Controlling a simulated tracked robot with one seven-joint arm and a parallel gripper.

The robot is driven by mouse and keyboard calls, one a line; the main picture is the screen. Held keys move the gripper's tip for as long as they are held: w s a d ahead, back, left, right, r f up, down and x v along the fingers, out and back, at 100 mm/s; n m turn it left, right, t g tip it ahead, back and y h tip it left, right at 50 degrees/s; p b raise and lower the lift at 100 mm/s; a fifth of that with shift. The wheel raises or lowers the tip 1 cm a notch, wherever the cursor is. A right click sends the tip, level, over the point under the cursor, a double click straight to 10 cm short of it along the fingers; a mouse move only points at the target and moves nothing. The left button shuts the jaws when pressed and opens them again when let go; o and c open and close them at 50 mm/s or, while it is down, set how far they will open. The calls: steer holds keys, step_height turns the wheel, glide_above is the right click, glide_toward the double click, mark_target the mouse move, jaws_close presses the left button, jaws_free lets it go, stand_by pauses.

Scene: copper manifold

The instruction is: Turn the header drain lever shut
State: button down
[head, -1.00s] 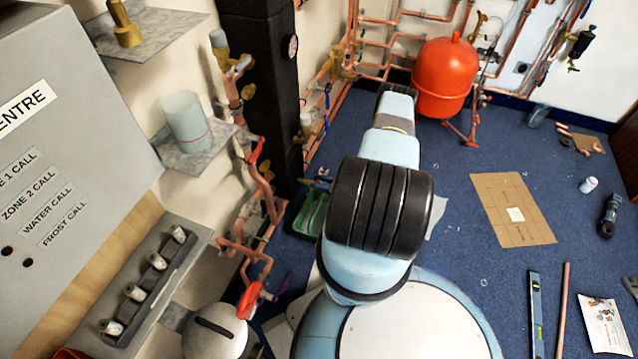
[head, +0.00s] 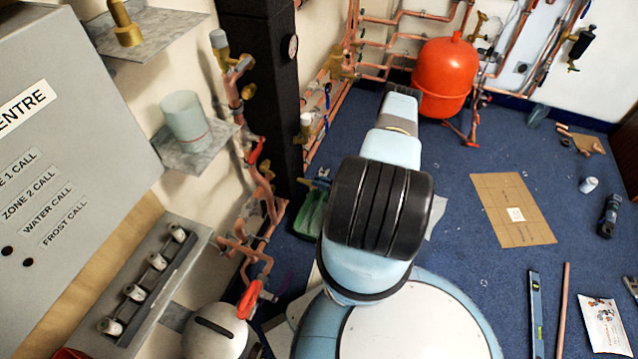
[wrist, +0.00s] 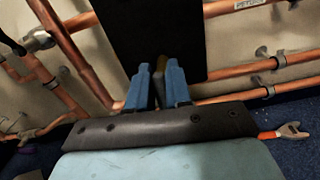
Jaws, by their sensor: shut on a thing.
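My gripper (wrist: 160,88) shows in the wrist view as two blue fingers in front of the lower end of the black header (wrist: 150,40). The fingers are shut on a small brownish piece (wrist: 159,66), which looks like the header drain lever. Most of it is hidden between them, so its angle cannot be told. In the head view the black header (head: 262,90) stands upright left of my arm. A small brass fitting (head: 312,183) shows near its foot. My arm hides the gripper there.
A green tray (head: 310,212) lies on the floor below the header. Copper pipes (wrist: 240,70) run close on both sides of the fingers. An orange-handled wrench (wrist: 285,131) is at right. A red vessel (head: 445,78) stands at the back. Blue floor right of my arm is partly clear.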

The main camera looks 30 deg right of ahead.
steer(key=shift+w+d+f+m, duration=0.25)
steer(key=shift+d+f+m, duration=0.15)
steer(key=shift+m, duration=2.5)
steer(key=shift+w+d+f+m, duration=0.3)
steer(key=shift+f+m, duration=0.2)
steer(key=shift+m, duration=2.4)
steer(key=shift+w+d+f+m, duration=0.2)
steer(key=shift+d+f+m, duration=0.25)
steer(key=shift+m, duration=2.45)
steer(key=c, duration=1.1)
jaws_free()
steer(key=shift+a, duration=0.15)
steer(key=v, duration=1.3)
steer(key=shift+s+d+f, duration=0.1)
steer(key=shift+s+d, duration=0.15)
steer(key=shift+s, duration=0.05)
